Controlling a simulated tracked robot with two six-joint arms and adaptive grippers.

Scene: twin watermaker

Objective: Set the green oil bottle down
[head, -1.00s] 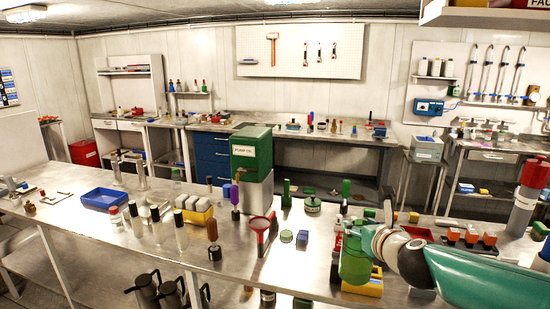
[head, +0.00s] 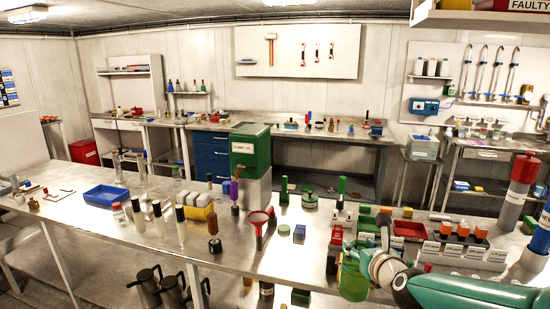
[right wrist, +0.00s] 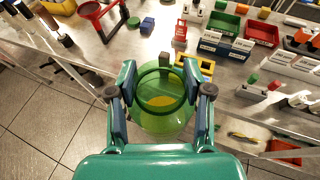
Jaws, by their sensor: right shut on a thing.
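The green oil bottle (head: 353,280) is see-through green with a round rim. It is low in the head view, at the front edge of the bench (head: 150,252). My right gripper (head: 362,257) is shut on it. In the right wrist view the bottle (right wrist: 160,122) stands between the two fingers of the gripper (right wrist: 160,82), and a yellow patch shows through it. It overlaps the bench's front edge there; I cannot tell whether its base touches anything. My left gripper is not in view.
Beyond the bottle are a yellow frame (right wrist: 205,66), a red tagged block (right wrist: 181,32), a blue block (right wrist: 147,23) and a red funnel (head: 258,218). Green and red trays (head: 409,230) and labelled blocks (head: 462,250) crowd the right.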

